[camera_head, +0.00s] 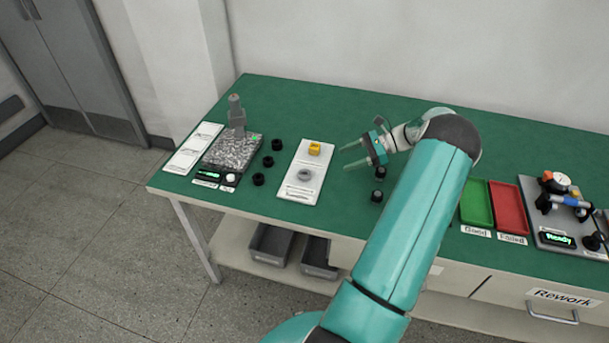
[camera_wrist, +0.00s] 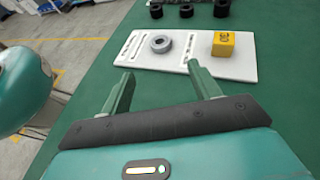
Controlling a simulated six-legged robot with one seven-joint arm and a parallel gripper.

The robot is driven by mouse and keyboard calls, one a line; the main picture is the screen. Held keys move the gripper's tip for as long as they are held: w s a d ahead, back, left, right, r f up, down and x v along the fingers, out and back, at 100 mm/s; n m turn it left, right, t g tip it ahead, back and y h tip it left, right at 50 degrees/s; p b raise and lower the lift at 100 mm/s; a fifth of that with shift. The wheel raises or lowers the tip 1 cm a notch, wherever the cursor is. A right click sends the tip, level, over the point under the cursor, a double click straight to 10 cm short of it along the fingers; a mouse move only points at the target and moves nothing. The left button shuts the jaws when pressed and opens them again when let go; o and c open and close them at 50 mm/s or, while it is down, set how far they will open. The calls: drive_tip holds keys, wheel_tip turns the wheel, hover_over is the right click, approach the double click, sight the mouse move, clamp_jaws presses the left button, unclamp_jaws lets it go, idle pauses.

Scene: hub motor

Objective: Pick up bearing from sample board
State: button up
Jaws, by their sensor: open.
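The bearing is a grey ring (camera_head: 304,176) lying on the white sample board (camera_head: 302,190), towards the board's front half. In the wrist view the bearing (camera_wrist: 161,44) lies flat beyond my fingertips, on the bare white board (camera_wrist: 150,62), apart from the yellow block (camera_wrist: 223,44). My gripper (camera_head: 350,157) is to the right of the board in the head view, above the green table, with its fingers pointing left. In the wrist view my gripper (camera_wrist: 159,80) shows two green fingers spread apart with nothing between them. Neither finger touches the bearing.
Several black cylinders stand left of the board (camera_head: 268,161) and under my arm (camera_head: 377,196). A grey granite plate (camera_head: 232,152) with a gauge stand is at the left. Green (camera_head: 476,204) and red trays (camera_head: 509,208) lie to the right. The table back is clear.

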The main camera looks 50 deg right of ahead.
sight(301, 175)
drive_tip(key=x, duration=1.2)
drive_tip(key=shift+w+f, duration=0.1)
drive_tip(key=shift+f, duration=0.05)
drive_tip(key=c, duration=1.1)
